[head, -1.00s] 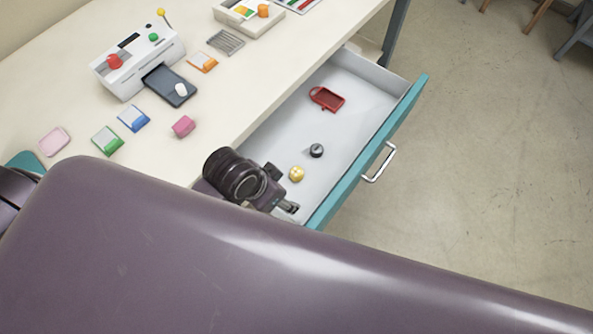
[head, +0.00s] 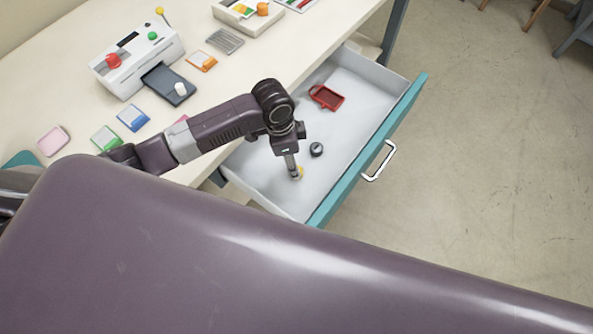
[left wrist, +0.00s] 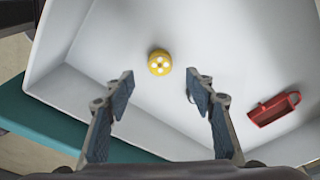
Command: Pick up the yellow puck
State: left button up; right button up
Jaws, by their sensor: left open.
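In the head view the yellow puck (head: 299,173) is mostly hidden behind my left gripper (head: 294,174). In the left wrist view my left gripper (left wrist: 160,85) is open and empty, pointing down into the drawer. The puck shows beyond the fingertips, roughly centred between them. I cannot tell the exact height of the fingertips above the drawer floor. My right gripper is in neither view.
The teal drawer front (head: 345,188) has a metal handle (head: 380,160).

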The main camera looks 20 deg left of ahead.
pick_arm(q)
jog(key=f, duration=0.5)
jog(key=shift+w+d+f+p, duration=0.15)
jog(key=shift+d+f+p, duration=0.15)
jog(key=shift+f+p, duration=0.1)
jog(key=c, duration=1.2)
